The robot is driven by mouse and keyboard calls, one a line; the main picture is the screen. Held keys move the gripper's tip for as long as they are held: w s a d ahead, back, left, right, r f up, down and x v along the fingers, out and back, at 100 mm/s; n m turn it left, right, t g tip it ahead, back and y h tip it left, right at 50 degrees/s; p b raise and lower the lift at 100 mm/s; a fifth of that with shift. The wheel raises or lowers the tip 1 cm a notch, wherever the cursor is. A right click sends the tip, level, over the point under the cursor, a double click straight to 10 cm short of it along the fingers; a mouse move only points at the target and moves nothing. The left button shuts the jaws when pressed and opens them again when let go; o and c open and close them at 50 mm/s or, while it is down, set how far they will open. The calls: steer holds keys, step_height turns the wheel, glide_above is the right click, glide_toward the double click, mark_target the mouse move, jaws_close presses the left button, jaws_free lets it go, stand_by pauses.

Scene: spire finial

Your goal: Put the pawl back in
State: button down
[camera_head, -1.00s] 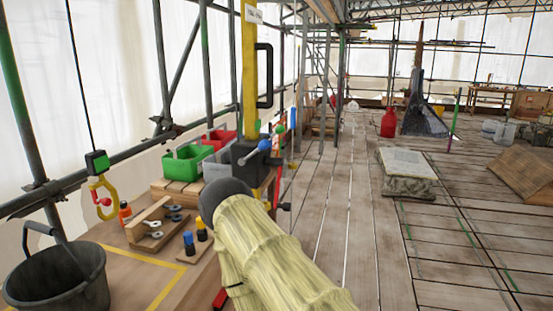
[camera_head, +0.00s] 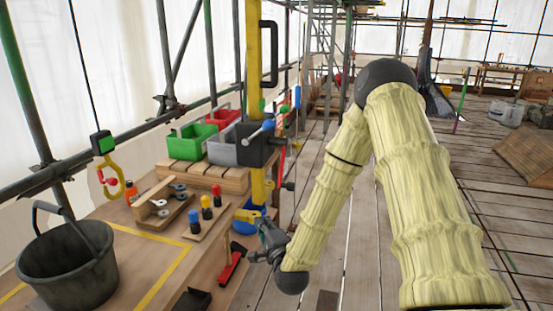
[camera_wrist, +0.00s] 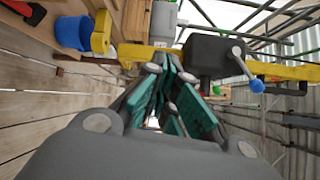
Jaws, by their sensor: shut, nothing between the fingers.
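A yellow post (camera_head: 250,70) carries a dark housing (camera_head: 258,150) with a blue-knobbed lever (camera_head: 262,130). In the wrist view, the post (camera_wrist: 290,72) lies across the picture, with the housing (camera_wrist: 212,55) right of my fingers. My gripper (camera_head: 266,240) is low beside the post, right of the bench. Its teal fingers (camera_wrist: 168,80) are shut and empty, pointing at the post; I cannot tell whether they touch it. A wooden rack (camera_head: 150,212) on the bench holds small grey metal pieces (camera_head: 163,212). I cannot tell which part is the pawl.
Blue and yellow parts (camera_head: 248,213) sit at the post's lower end, close to my gripper. Green (camera_head: 190,145) and red (camera_head: 222,118) bins stand on a wooden riser behind the rack. Planks at right are open.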

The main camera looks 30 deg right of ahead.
mark_target(258, 132)
steer(key=d+r+m+t+h, duration=0.1)
steer(key=d+r+m+h, duration=0.2)
steer(key=r, duration=0.4)
steer(key=d+r+m+t+h, duration=0.2)
steer(key=d+r+m, duration=0.3)
steer(key=r, duration=0.3)
steer(key=shift+d+m+h, duration=0.3)
steer(key=shift+m+h, duration=0.2)
steer(key=shift+m, duration=0.3)
steer(key=shift+w+r, duration=0.1)
steer(key=shift+r, duration=0.1)
steer(key=a+r+p+x, duration=0.1)
steer(key=p+x, duration=0.4)
steer(key=x, duration=0.7)
steer(key=shift+w+a+r, duration=0.3)
steer(key=shift+a+r, duration=0.1)
steer(key=shift+r, duration=0.1)
steer(key=shift+a, duration=0.15)
